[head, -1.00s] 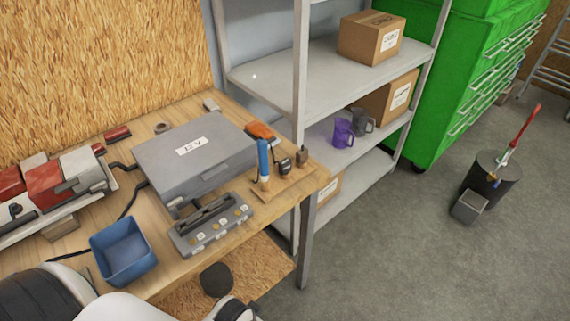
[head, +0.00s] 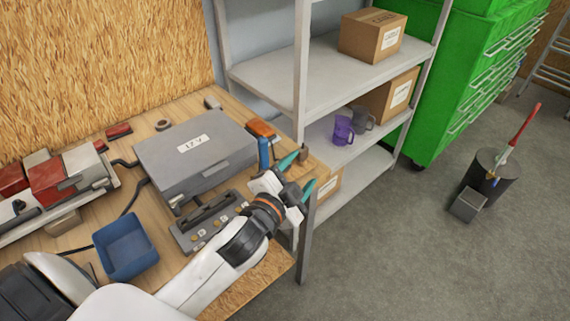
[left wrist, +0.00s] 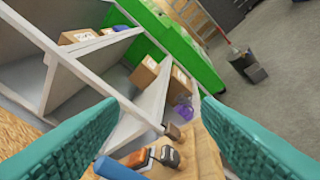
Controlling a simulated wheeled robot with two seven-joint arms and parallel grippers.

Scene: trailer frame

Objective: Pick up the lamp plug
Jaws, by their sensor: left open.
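A dark, blocky plug-like piece (left wrist: 170,157) with a light edge shows in the left wrist view, on a wooden board (left wrist: 208,158) at the bench's right end. I take it for the lamp plug. It lies low between my fingers, next to an orange and grey piece (left wrist: 137,158) and a blue handle (left wrist: 116,169). A small brown-grey block (left wrist: 173,130) stands beyond it. In the head view my left gripper (head: 298,175) is open and empty over this corner and hides the plug. My right gripper is not in view.
A grey case (head: 195,155) and a grey switch box (head: 187,238) lie left of my gripper, with a blue bin (head: 127,247) nearer. A metal shelf post (head: 301,80) rises close behind the gripper. A purple mug (head: 343,131) stands on the shelf.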

